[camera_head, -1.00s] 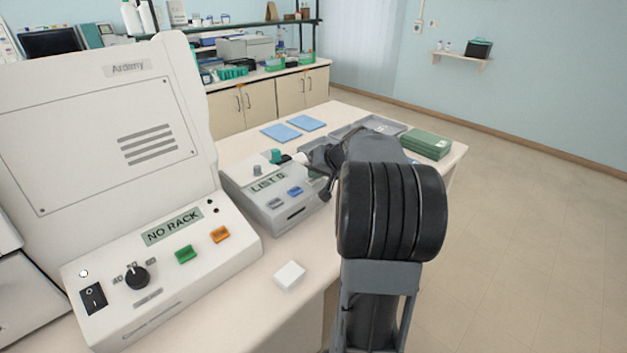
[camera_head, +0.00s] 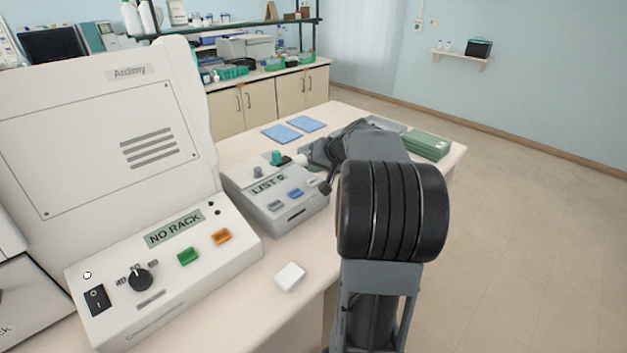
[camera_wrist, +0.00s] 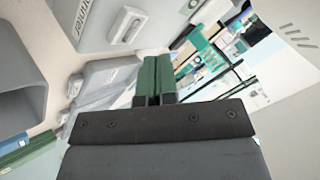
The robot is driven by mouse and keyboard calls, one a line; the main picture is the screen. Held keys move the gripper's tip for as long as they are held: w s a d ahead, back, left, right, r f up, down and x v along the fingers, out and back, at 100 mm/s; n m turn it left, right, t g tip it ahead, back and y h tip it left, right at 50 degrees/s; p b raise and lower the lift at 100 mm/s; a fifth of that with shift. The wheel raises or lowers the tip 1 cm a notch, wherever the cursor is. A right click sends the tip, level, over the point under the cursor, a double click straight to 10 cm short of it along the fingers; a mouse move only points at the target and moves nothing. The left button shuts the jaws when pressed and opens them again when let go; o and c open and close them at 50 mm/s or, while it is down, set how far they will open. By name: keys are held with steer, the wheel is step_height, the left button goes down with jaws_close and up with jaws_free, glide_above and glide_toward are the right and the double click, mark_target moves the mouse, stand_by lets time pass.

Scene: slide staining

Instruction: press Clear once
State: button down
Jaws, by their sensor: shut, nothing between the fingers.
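The small grey device (camera_head: 262,213) stands on the bench beside the large white machine. Its display (camera_head: 268,184) reads "LIST" and a character I cannot make out. A grey button (camera_head: 275,205) and a blue button (camera_head: 295,193) sit below the display; their labels are too small to read, so I cannot tell which is Clear. My gripper (camera_wrist: 158,62) shows in the wrist view with its green fingers together and nothing between them. It is above a pale device surface, and I see no contact. In the head view my arm hides most of it, behind the grey device.
The white machine (camera_head: 100,150) has a "NO RACK" display, green (camera_head: 188,256) and orange (camera_head: 222,237) buttons and a knob. A small white block (camera_head: 290,277) lies near the bench's front edge. Blue pads (camera_head: 282,133) and green boxes (camera_head: 428,145) lie farther back.

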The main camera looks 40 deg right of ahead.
mark_target(315, 181)
steer(key=shift+r+p, duration=0.95)
steer(key=shift+r, duration=1)
steer(key=shift+m+g, duration=0.8)
steer(key=shift+g, duration=0.1)
steer(key=s+f, duration=0.2)
steer(key=f, duration=0.2)
steer(key=shift+s+a, duration=0.3)
steer(key=shift+s, duration=0.1)
steer(key=shift+g, duration=0.7)
steer(key=s+a+f, duration=0.2)
steer(key=shift+s+a, duration=0.25)
steer(key=shift+a, duration=0.15)
steer(key=s+a+f+n+g, duration=0.1)
steer(key=s+a, duration=0.2)
steer(key=a, duration=0.2)
steer(key=s+a+n+g+h, duration=0.1)
steer(key=s+a+n, duration=0.1)
steer(key=s+a, duration=0.2)
steer(key=s+a+f+n+g+h, duration=0.1)
steer(key=s+a, duration=0.2)
steer(key=a, duration=0.2)
steer(key=shift+s+a+f+n, duration=0.25)
steer(key=shift+a+f+n, duration=0.05)
steer(key=shift+a, duration=0.1)
steer(key=s+a+r+n+t, duration=0.1)
steer(key=s+a+n, duration=0.1)
steer(key=a, duration=0.4)
steer(key=shift+s+r+n, duration=0.15)
steer(key=shift+s+n, duration=0.05)
steer(key=shift+n, duration=0.5)
